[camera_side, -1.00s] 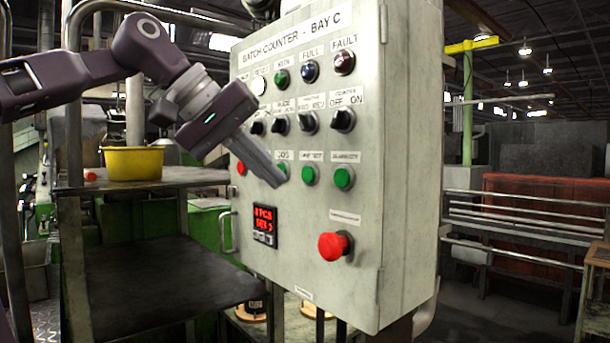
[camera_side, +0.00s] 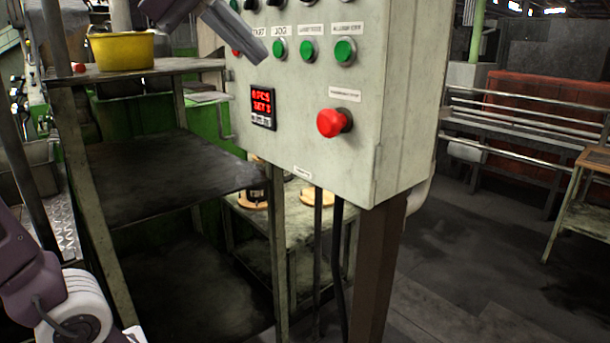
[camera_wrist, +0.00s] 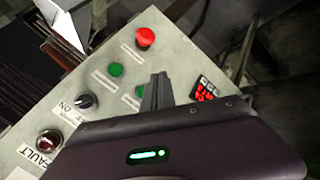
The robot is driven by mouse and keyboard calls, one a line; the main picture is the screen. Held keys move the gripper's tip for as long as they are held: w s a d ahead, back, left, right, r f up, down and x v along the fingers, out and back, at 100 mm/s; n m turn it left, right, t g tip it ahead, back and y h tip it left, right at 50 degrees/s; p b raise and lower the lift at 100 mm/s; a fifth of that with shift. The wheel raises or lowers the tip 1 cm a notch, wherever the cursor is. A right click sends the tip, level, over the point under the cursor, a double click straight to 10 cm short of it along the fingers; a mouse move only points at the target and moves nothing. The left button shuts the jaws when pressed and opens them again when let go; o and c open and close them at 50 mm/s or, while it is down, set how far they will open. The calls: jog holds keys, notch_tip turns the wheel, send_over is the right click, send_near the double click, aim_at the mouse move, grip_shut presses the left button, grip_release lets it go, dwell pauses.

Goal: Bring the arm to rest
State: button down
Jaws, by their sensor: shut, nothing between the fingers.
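My gripper (camera_side: 262,58) is at the top of the side view, its fingers shut with nothing between them. The fingertips are in front of the control panel (camera_side: 300,145), just left of and slightly below the green JOG button (camera_side: 279,50). I cannot tell from the side view whether they touch the panel. In the wrist view the fingers (camera_wrist: 157,80) point over the panel face, between the green buttons (camera_wrist: 116,70) and the red-lit display (camera_wrist: 207,90). Most of my arm above the gripper is cut off in the side view.
A red mushroom button (camera_side: 333,122) juts from the panel's lower right. A yellow bucket (camera_side: 122,52) stands on a shelf (camera_side: 160,70) at left. A brown post (camera_side: 375,265) stands under the panel. Open floor (camera_side: 450,280) lies to the right.

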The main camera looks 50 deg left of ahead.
jog(key=s+d+f+m+g+y, duration=0.1)
jog(key=s+f+m, duration=0.4)
jog(key=f, duration=0.8)
jog(key=s+d+f+m+g, duration=0.2)
jog(key=s+f+m, duration=0.3)
jog(key=f, duration=0.8)
jog(key=s+d, duration=0.1)
jog(key=s, duration=0.2)
jog(key=shift+s+y, duration=0.3)
jog(key=shift+y, duration=0.1)
jog(key=shift+f, duration=0.1)
